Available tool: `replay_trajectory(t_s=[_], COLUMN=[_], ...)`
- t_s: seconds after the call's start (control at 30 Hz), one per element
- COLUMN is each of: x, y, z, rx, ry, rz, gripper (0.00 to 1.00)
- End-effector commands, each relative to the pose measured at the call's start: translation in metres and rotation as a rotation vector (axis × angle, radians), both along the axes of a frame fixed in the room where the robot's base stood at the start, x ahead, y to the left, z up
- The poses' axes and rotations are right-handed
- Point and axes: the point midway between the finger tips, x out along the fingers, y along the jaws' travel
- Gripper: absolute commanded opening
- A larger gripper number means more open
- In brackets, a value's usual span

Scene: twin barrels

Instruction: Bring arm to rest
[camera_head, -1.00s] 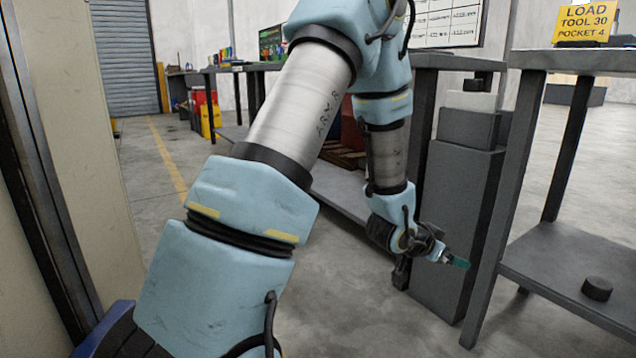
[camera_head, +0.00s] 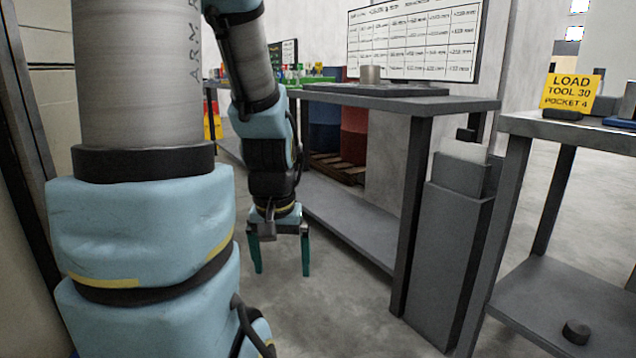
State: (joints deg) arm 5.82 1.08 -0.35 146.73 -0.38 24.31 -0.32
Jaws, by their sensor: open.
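My arm (camera_head: 140,235) fills the left of the head view, folded with its far part hanging down. My gripper (camera_head: 281,268) hangs at the end and points at the floor. Its two teal fingers are apart with nothing between them. It is in front of the grey workbench's lower shelf in the picture and appears clear of it.
A grey workbench (camera_head: 460,104) with a metal cylinder (camera_head: 370,75) stands behind my gripper. A dark grey bin (camera_head: 440,265) and a second table (camera_head: 545,126) with a yellow sign (camera_head: 571,93) stand right. Blue and red barrels (camera_head: 354,133) are behind. Floor below my gripper is clear.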

Motion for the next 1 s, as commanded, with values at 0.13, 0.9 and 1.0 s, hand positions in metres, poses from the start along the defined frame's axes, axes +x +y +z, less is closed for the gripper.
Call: replay_trajectory(t_s=[0.13, 0.9, 1.0], x=[0.000, 0.001, 0.001], y=[0.000, 0.000, 0.000], z=[0.053, 0.295, 0.317], rx=[0.000, 0.000, 0.000], ry=[-0.001, -0.002, -0.001], rz=[-0.002, -0.003, -0.003], gripper=[0.97, 0.97, 0.97])
